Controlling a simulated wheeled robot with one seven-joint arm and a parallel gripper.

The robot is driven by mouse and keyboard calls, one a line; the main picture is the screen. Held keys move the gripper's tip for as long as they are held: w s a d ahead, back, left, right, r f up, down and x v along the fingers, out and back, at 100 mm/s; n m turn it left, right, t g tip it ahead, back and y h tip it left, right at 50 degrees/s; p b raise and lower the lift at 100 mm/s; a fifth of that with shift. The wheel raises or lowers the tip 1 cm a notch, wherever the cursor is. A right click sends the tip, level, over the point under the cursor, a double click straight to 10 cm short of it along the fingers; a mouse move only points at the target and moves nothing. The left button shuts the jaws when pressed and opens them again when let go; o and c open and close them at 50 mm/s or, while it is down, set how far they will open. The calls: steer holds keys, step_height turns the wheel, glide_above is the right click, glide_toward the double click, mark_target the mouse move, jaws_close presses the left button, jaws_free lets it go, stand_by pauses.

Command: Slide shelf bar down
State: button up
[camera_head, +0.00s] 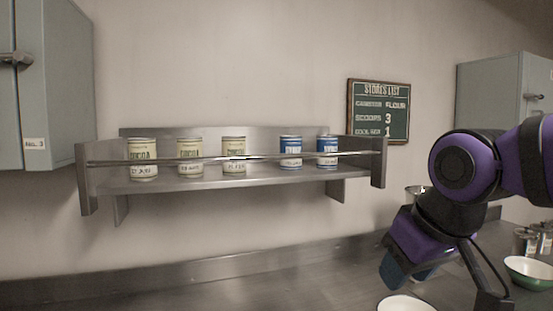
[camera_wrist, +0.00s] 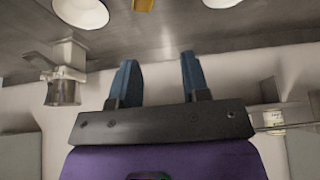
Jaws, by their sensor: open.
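The shelf bar (camera_head: 262,157) is a thin metal rod. In the head view it runs across the front of the steel wall shelf (camera_head: 225,186), between its two end plates, at about mid-height of the cans. My gripper (camera_head: 393,272) is low at the right, below the shelf and apart from the bar. Its blue fingers also show in the wrist view (camera_wrist: 158,72), spread with nothing between them. In the wrist view a thin rod crosses a pale can (camera_wrist: 270,118) at the right edge, beside my gripper.
Three cream cocoa cans (camera_head: 190,150) and two blue cans (camera_head: 291,145) stand behind the bar. A green bowl (camera_head: 530,282) and a pale bowl (camera_head: 405,303) sit on the counter. A cabinet (camera_head: 45,90) hangs at left. The counter below the shelf is clear.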

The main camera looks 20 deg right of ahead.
steer(key=shift+a, duration=0.1)
steer(key=m+t+y, duration=0.6)
steer(key=m+t, duration=0.4)
steer(key=m, duration=0.4)
glide_toward(262, 158)
steer(key=x, duration=1.1)
steer(key=shift+a, duration=0.1)
steer(key=shift+c, duration=0.2)
jaws_close()
